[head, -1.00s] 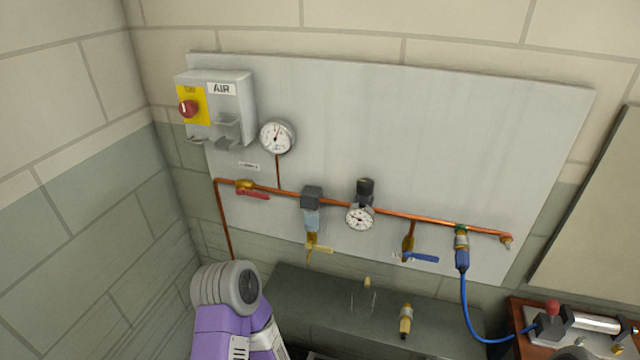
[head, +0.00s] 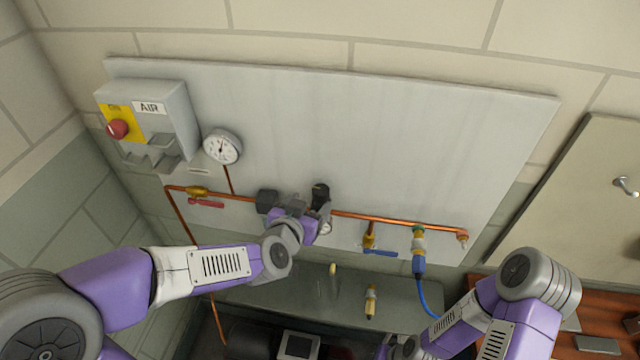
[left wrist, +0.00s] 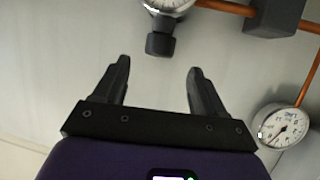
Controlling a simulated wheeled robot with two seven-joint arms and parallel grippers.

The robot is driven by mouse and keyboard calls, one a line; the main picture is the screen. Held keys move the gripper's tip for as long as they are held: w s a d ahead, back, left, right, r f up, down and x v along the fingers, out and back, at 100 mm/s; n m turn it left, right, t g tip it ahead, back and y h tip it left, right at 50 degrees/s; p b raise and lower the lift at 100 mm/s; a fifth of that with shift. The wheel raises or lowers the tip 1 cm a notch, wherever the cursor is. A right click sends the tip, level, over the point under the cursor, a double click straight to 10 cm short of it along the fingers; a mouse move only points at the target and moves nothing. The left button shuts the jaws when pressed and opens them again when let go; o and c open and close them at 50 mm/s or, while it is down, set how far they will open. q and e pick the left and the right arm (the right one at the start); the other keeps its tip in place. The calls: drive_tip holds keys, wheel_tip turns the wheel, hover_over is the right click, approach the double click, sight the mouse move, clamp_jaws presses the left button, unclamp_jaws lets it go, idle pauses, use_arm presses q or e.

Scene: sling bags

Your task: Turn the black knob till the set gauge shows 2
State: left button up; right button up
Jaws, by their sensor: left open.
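The black knob (head: 320,191) is on the regulator on the copper pipe, mid-panel in the head view. It also shows in the left wrist view (left wrist: 160,44), which looks inverted. The set gauge (head: 326,229) is mostly hidden behind my left gripper (head: 319,204) in the head view. In the left wrist view the set gauge (left wrist: 170,4) is cut by the top edge, and I cannot read it. My left gripper (left wrist: 157,67) is open and empty there, its two fingers apart with the knob just beyond their tips, between their lines.
Another round gauge (head: 222,147) and a grey AIR box with a red knob (head: 117,129) are at left. A red-handled valve (head: 205,203), a blue-handled valve (head: 379,253) and a blue hose (head: 427,300) lie along the pipe. The upper panel is clear.

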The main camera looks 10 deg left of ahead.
sight(322, 196)
use_arm(q)
drive_tip(key=shift+x, duration=3.45)
drive_tip(key=shift+f, duration=0.1)
drive_tip(key=c, duration=1.1)
drive_tip(key=shift+o, duration=0.2)
drive_tip(key=n+y+p, duration=0.2)
drive_tip(key=shift+s+d+p, duration=0.1)
drive_tip(key=shift+d+p, duration=0.15)
drive_tip(key=shift+p, duration=0.15)
drive_tip(key=n+y+p, duration=0.2)
drive_tip(key=shift+d+y, duration=0.15)
drive_tip(key=shift+y, duration=0.25)
drive_tip(key=shift+n+g+y+p, duration=0.5)
drive_tip(key=shift+n+y+p, duration=0.45)
drive_tip(key=shift+y, duration=0.25)
drive_tip(key=shift+n, duration=0.25)
